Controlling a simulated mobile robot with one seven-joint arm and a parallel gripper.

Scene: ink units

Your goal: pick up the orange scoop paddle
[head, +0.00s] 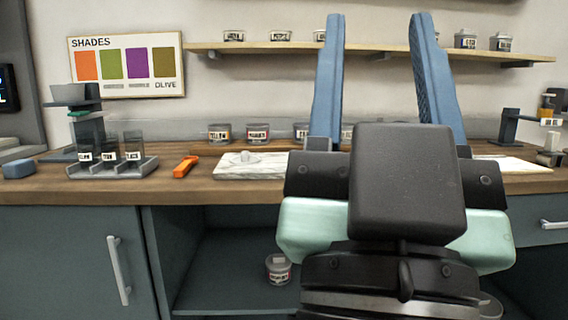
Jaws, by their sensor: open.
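The orange scoop paddle (185,167) lies on the wooden counter, left of the middle, between a clear-bin rack and a white marble slab. It looks small and short, with its near end at the lower left. My gripper (378,22) is raised in front of the camera, right of the paddle in the picture. Its two blue fingers point up and are wide apart with nothing between them. My gripper and wrist hide part of the counter and the cabinet below.
The rack (112,168) with labelled clear bins stands left of the paddle. The marble slab (250,172) lies right of it. A blue-grey block (18,168) sits at the far left. Labelled tubs (219,132) stand behind. A wall shelf (280,47) holds more tubs. One tub (278,268) sits below the counter.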

